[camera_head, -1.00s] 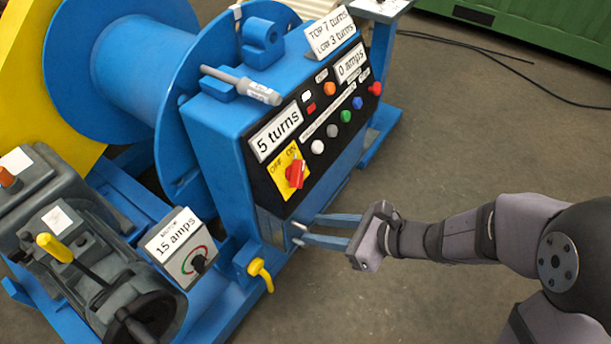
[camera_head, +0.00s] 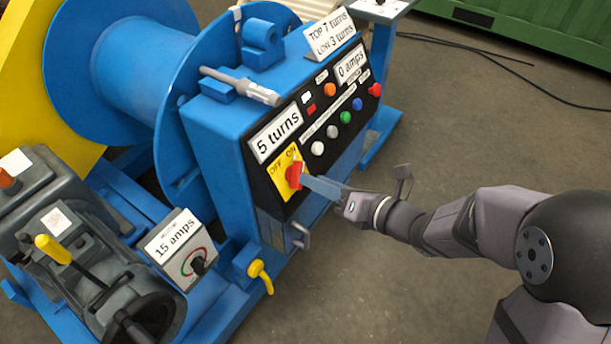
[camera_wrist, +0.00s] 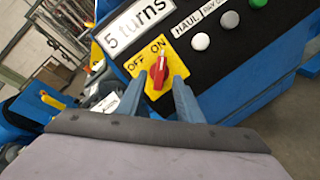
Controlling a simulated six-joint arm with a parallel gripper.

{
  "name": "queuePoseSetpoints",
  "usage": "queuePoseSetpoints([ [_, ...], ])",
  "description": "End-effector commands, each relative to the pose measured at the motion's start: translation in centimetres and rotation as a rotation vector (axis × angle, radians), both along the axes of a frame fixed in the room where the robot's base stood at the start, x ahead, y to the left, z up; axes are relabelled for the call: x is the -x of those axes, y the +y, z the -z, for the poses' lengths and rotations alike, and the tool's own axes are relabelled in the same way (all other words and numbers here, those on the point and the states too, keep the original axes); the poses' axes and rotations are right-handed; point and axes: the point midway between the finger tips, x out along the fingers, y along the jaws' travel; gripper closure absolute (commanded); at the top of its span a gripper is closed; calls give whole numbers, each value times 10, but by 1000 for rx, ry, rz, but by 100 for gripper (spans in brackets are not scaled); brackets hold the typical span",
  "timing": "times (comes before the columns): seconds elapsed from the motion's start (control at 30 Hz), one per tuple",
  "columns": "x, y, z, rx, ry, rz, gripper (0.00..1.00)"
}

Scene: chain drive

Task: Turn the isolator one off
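The isolator is a red rotary knob (camera_head: 295,174) on a yellow plate (camera_head: 282,185) marked OFF and ON, on the black front panel. Its handle points up toward ON. In the wrist view the red knob (camera_wrist: 157,75) sits between the two blue fingertips of my gripper (camera_wrist: 158,82), with a gap showing on each side. In the head view my gripper (camera_head: 305,180) reaches in from the right, its fingertips at the knob. The gripper is open. Whether a finger touches the knob cannot be told.
Coloured buttons (camera_head: 346,117) and a "5 turns" sign (camera_head: 275,134) are close to the knob. Below are a grey handle (camera_head: 300,236), a yellow lever (camera_head: 261,275) and a "15 amps" box (camera_head: 180,250).

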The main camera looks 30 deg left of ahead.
Motion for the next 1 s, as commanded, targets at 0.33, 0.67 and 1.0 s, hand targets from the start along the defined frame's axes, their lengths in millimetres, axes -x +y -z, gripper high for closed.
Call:
queuePoseSetpoints([
  [0.33, -6, 37, 12, 1, -1, -1, 67],
  [0.67, -7, 43, 13, 0, -1, 0, 67],
  [1.0, -7, 42, 13, 1, -1, 0, 100],
])
